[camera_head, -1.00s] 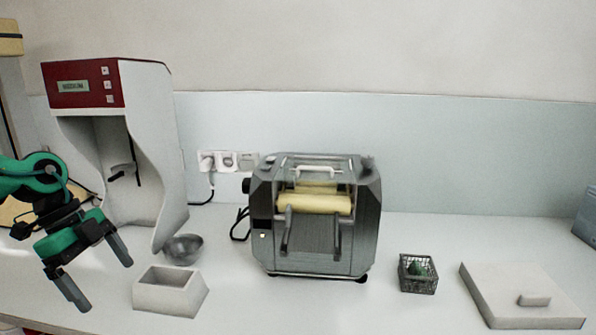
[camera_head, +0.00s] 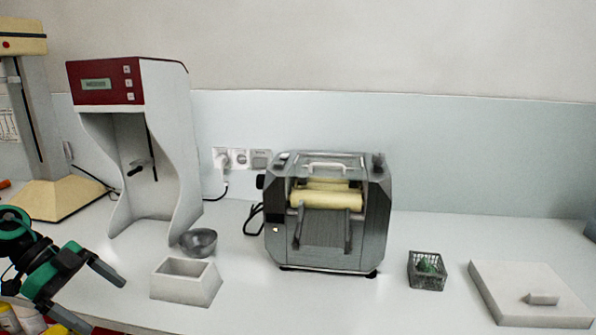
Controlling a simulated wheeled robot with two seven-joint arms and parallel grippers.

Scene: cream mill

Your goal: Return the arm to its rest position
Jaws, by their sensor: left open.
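My left gripper (camera_head: 105,297) is at the lower left in the head view, green and black, with its two grey fingers spread apart and nothing between them. It is near the table's front left edge, left of the white rectangular box (camera_head: 186,291) and apart from it. My right gripper does not show.
A red and white dispenser (camera_head: 160,130) stands behind a metal bowl (camera_head: 199,242). A steel roller mill (camera_head: 325,244) stands mid-table. To its right are a wire basket (camera_head: 427,283) with green contents and a white slab with a knob (camera_head: 497,291). A beige-based stand (camera_head: 55,197) is at far left.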

